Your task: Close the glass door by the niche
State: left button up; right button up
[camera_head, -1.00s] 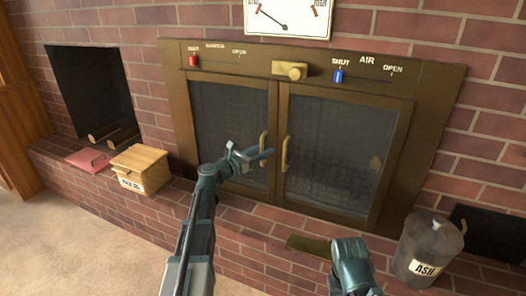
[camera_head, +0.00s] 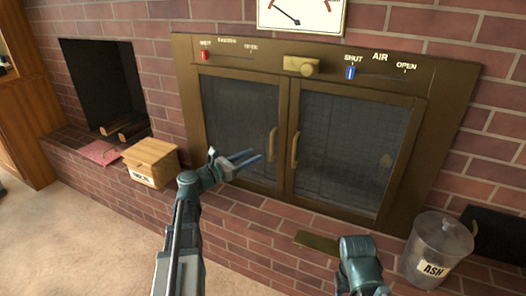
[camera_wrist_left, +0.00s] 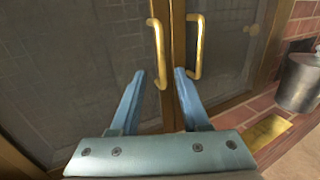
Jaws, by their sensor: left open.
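The glass door by the niche is the left one (camera_head: 239,125) of two brass-framed doors on the fireplace. It looks flush with the right glass door (camera_head: 341,150); a slight gap cannot be ruled out. Its brass handle (camera_head: 272,145) stands beside the right door's handle (camera_head: 295,150). My left gripper (camera_head: 253,157) is open and empty, in front of the left door's lower right part. In the left wrist view its fingers (camera_wrist_left: 160,74) point at the lower end of the left handle (camera_wrist_left: 158,50), apparently without touching it. My right arm shows at the bottom; its fingers are not visible.
The dark niche (camera_head: 100,88) with logs is at the left. A wooden box (camera_head: 152,162) and a pink item (camera_head: 99,152) sit on the brick ledge. A lidded ash bin (camera_head: 437,250) stands at the right. A brass plate (camera_head: 316,242) lies low in front of the doors.

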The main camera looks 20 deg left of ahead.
pick_arm(q)
jog(key=shift+v, duration=2)
jog(key=shift+d, duration=0.1)
jog(key=s+d+f+m+g+p, duration=0.1)
jog(key=s+d+f+m+g, duration=0.1)
jog(key=d+f+m+g, duration=0.35)
jog(key=s+d+f+m+g+p, duration=0.1)
jog(key=s+d+f+m+g, duration=0.15)
jog(key=d+m, duration=0.6)
jog(key=s+d+f+m+g+p, duration=0.1)
jog(key=s+d+f+m+g, duration=0.25)
jog(key=d, duration=0.65)
jog(key=s+d+f+m+g+y+p, duration=0.1)
jog(key=s+d+f+m+g+y, duration=0.1)
jog(key=s+m+y, duration=0.45)
jog(key=s+d+f+m+g+y+p, duration=0.2)
jog(key=s+f+m+g+y, duration=0.1)
jog(key=s+m, duration=0.55)
notch_tip(320, 180, up, 38)
jog(key=w+m+p, duration=0.1)
jog(key=p, duration=3.6)
jog(key=shift+m+p, duration=0.3)
jog(key=shift+m, duration=0.05)
jog(key=shift+w+d+t, duration=0.1)
jog(key=shift+t, duration=0.15)
